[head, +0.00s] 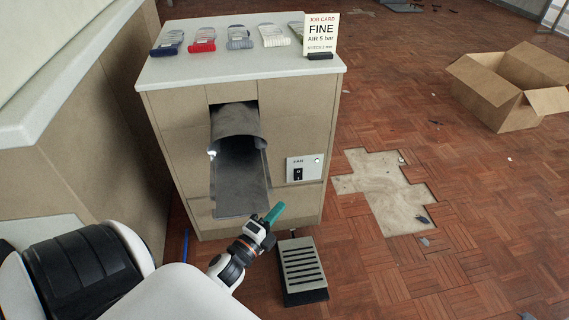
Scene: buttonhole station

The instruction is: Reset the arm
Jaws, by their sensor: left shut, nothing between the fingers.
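My left arm comes in from the lower left of the head view. Its gripper (273,214), with green fingertips, is shut and empty. It is in front of the station cabinet (165,125), just right of the lower end of the grey chute (240,180) that sticks out of the cabinet's opening. I cannot tell whether the fingers touch the cabinet front. My right gripper is not in view.
A slotted foot pedal (302,268) lies on the floor below the gripper. A switch panel (304,169) is on the cabinet front. An open cardboard box (500,95) is at right; parquet (480,220) there is mostly clear.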

